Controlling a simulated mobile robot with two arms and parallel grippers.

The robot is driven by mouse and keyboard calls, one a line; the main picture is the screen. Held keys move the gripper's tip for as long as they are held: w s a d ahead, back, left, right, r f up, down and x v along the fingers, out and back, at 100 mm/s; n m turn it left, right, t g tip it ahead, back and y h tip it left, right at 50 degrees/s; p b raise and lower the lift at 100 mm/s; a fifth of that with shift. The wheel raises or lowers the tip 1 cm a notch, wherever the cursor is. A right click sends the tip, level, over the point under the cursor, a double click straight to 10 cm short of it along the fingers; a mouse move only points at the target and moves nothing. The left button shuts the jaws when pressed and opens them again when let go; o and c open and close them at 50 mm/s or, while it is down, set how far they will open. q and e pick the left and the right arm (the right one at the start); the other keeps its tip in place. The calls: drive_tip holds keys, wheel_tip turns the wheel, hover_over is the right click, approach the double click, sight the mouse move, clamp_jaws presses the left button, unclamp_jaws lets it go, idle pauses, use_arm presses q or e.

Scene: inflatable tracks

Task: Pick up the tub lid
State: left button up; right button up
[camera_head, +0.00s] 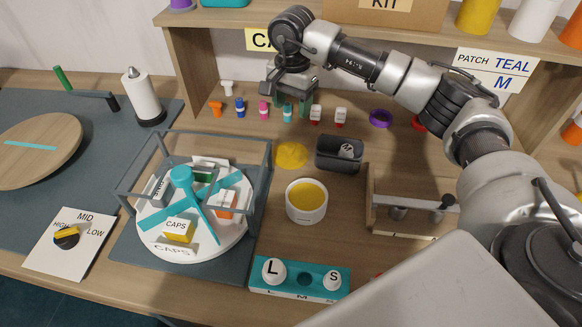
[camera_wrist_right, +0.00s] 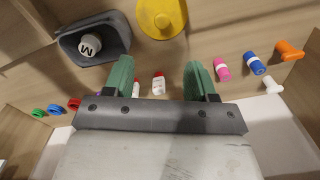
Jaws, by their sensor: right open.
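The yellow tub lid (camera_head: 291,154) lies on the table in the head view, behind the open white tub (camera_head: 306,216) with yellow inside. In the right wrist view the lid (camera_wrist_right: 162,16) shows at the top edge, partly cut off, with a small raised knob. My right gripper (camera_head: 291,101) is above the table, behind the lid and apart from it. In the right wrist view its two green fingers (camera_wrist_right: 160,78) are spread with nothing held between them. My left gripper is not in view.
A dark grey bin (camera_head: 325,157) holding a white-capped piece stands right of the lid. Several small coloured caps and a purple ring (camera_head: 380,118) lie behind it. A turntable (camera_head: 150,222) under a grey frame stands left. A teal rack (camera_head: 262,287) is in front.

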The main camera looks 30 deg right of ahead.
sight(290, 146)
wheel_tip(290, 146, down, 3)
drive_tip(key=shift+a+f+b, duration=0.1)
drive_tip(key=shift+b, duration=0.6)
wheel_tip(290, 146, down, 5)
drive_tip(key=shift+p, duration=0.4)
drive_tip(key=f+p, duration=0.1)
drive_tip(key=f, duration=0.3)
drive_tip(key=shift+a+f, duration=0.15)
drive_tip(key=shift+a, duration=0.05)
drive_tip(key=shift+f, duration=0.5)
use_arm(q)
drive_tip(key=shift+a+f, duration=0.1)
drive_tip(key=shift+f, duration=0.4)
use_arm(e)
drive_tip(key=c, duration=1)
